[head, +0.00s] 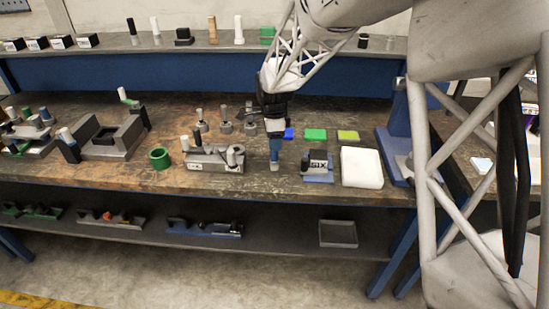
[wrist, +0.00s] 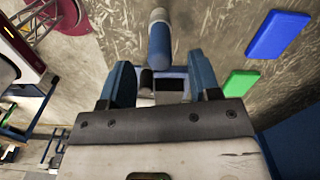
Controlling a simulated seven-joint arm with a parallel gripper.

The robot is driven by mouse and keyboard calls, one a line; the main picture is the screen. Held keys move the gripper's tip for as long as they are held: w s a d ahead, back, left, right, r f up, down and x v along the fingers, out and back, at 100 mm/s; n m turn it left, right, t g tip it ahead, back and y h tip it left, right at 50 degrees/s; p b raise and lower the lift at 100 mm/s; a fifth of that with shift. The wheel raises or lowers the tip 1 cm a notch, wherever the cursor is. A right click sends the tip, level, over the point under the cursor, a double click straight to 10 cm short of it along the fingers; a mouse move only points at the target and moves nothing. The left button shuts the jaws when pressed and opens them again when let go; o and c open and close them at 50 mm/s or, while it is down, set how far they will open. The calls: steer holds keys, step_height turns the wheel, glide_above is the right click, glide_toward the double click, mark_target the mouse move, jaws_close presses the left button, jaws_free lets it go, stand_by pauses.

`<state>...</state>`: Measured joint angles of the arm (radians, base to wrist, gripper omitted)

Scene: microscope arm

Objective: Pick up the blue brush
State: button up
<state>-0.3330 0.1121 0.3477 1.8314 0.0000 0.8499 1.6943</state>
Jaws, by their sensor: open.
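The blue brush (head: 272,152) shows in the head view as a narrow upright blue shape with a pale lower end, directly below my gripper (head: 273,128), near the front of the wooden bench. In the wrist view a blue cylinder with a pale grey end (wrist: 159,42), which looks like the brush, lies between and beyond the fingertips. My gripper (wrist: 161,78) is open, with one blue finger on each side and a gap to the cylinder on both sides. I cannot tell whether the brush is standing or lying, and its near end is partly hidden.
A grey holder with several pegs (head: 215,160) stands to the left. Blue (head: 288,133) and green (head: 315,134) pads lie behind. A green ring (head: 159,158) is further left.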

steer(key=shift+d+f, duration=0.15)
steer(key=shift+f, duration=2.5)
steer(key=c, duration=1)
steer(key=shift+r, duration=0.15)
steer(key=shift+r, duration=1.5)
steer(key=shift+s+d+r, duration=0.1)
steer(key=shift+s+r, duration=0.1)
steer(key=shift+s, duration=0.05)
steer(key=s+d, duration=0.1)
steer(key=s, duration=0.4)
steer(key=s+d+r, duration=0.1)
steer(key=s+d, duration=0.1)
steer(key=s, duration=0.2)
steer(key=s+d, duration=0.1)
steer(key=s, duration=0.4)
steer(key=shift+s+d+r, duration=0.2)
steer(key=shift+s+d, duration=0.1)
steer(key=shift+d, duration=0.1)
